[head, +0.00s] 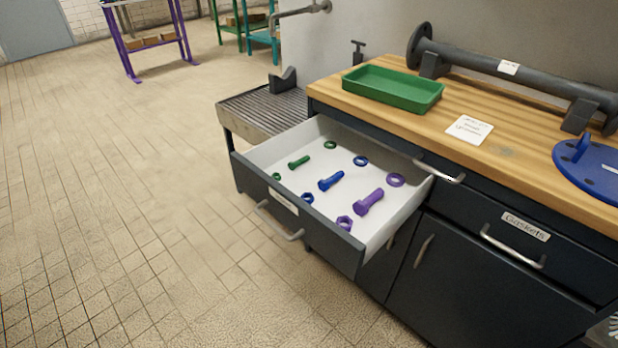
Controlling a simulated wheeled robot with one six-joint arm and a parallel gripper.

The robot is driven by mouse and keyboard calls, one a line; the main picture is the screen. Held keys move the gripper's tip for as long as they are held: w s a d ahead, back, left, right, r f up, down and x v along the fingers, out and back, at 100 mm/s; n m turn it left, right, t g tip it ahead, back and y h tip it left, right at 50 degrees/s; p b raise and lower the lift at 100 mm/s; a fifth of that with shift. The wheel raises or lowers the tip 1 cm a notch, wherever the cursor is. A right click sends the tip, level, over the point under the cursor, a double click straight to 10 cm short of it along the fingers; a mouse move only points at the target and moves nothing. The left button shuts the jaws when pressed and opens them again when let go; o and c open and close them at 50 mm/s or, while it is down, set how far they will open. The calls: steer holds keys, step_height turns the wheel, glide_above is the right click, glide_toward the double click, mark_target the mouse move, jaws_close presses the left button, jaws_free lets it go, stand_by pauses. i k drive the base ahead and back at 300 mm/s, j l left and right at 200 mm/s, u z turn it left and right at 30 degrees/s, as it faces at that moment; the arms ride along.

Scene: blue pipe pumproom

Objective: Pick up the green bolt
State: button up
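The green bolt (299,162) lies on the white floor of an open drawer (262,166), toward its far left part. It is the smallest of the bolts there. A green ring (330,145) lies to its upper right, and a small green nut (276,177) lies to its lower left by the drawer's front wall. A blue bolt (331,181) and a larger purple bolt (369,202) lie to its right. My gripper is not in view.
Blue and purple nuts and rings also lie in the drawer. The wooden worktop (470,90) holds a green tray (393,88), a white card (470,129), a dark flanged pipe (515,72) and a blue disc (592,170). A slatted metal bench (262,112) stands behind. The tiled floor at left is clear.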

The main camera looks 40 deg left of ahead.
mark_target(292, 165)
steer(key=l+u, duration=0.1)
steer(key=u, duration=0.7)
steer(key=k+l+u, duration=0.1)
steer(key=u, duration=0.3)
